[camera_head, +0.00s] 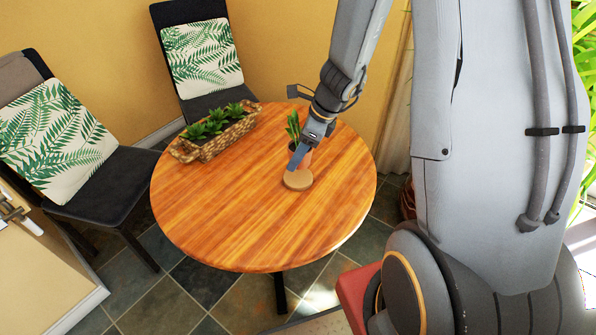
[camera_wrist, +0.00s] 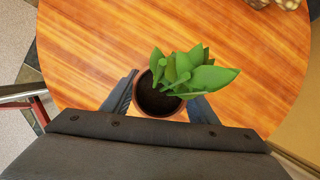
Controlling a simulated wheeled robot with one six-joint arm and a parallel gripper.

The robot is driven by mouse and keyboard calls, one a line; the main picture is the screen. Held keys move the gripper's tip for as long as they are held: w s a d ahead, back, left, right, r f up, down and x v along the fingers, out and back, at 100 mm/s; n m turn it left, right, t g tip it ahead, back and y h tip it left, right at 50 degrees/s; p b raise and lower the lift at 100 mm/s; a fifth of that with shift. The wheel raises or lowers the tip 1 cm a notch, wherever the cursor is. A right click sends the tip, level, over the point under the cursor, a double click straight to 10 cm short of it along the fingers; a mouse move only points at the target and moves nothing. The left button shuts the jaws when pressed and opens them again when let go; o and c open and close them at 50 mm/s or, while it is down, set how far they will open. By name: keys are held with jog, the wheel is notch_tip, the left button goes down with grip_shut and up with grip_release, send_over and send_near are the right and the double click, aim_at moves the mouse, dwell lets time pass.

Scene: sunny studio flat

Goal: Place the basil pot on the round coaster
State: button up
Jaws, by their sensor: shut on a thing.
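The basil pot (camera_head: 294,148) is a small terracotta pot with green leaves, upright at the right part of the round wooden table. In the wrist view the pot (camera_wrist: 158,100) sits between the two fingers of my gripper (camera_wrist: 160,98), which is shut on it. In the head view my gripper (camera_head: 298,156) partly hides the pot. The round coaster (camera_head: 298,180) is a tan disc on the table, just in front of the pot in the head view. I cannot tell whether the pot touches the table. The coaster is not visible in the wrist view.
A wicker basket (camera_head: 213,142) with several green plants stands at the table's back left. The table's (camera_head: 230,222) front and left are clear. Two dark chairs with leaf-print cushions (camera_head: 202,57) stand behind and to the left.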

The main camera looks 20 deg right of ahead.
aim_at(298, 177)
jog(key=shift+f+b, duration=0.55)
jog(key=shift+f, duration=2.25)
jog(key=shift+f, duration=0.1)
jog(key=shift+f, duration=0.1)
jog(key=o, duration=1.2)
jog(key=p+v, duration=0.2)
jog(key=v, duration=1)
jog(key=shift+s+a+r+n+g+h, duration=0.35)
jog(key=shift+s+a+r+n+h, duration=0.45)
jog(key=shift+s+n, duration=2.45)
jog(key=shift+s+a+r+n+g+h, duration=0.4)
jog(key=shift+s+r+n, duration=0.95)
jog(key=shift+n, duration=3.55)
jog(key=shift+s+a+r+n+g+h, duration=0.25)
jog(key=shift+s+a+r+n+h, duration=0.45)
jog(key=shift+s+n, duration=2.75)
